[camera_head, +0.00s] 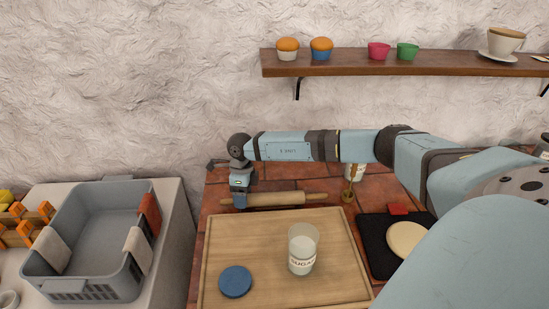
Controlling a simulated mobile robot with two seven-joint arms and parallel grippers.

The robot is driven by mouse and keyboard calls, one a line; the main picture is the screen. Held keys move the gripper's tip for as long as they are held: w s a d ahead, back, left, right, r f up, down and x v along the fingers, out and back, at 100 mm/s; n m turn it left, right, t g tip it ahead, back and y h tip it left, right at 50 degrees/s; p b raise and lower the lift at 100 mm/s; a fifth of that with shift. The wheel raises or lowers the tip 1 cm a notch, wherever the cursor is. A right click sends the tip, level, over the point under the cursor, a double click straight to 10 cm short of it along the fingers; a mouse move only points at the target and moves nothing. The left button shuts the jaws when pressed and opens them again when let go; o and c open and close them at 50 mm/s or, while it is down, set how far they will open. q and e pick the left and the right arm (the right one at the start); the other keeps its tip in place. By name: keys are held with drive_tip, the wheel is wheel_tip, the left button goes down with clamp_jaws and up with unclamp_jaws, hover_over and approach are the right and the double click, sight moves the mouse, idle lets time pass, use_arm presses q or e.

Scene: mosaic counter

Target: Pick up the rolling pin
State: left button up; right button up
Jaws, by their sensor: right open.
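The rolling pin (285,199) is light wood and lies crosswise on the tiled counter, just behind the wooden board. My right arm comes in from the right, and its gripper (240,201) points down at the left part of the pin. The gripper is open. Its fingers overlap the pin in the picture and hide part of it; I cannot tell whether they touch it. My left gripper is out of view.
The wooden board (262,236) holds a sugar jar (302,253) and a blue lid (235,281). A black mat (376,233) with a pale round piece lies right. A grey basket (85,258) stands left. A shelf (375,64) hangs above.

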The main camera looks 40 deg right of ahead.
drive_tip(key=shift+f, duration=0.45)
drive_tip(key=shift+r, duration=0.1)
drive_tip(key=c, duration=0.8)
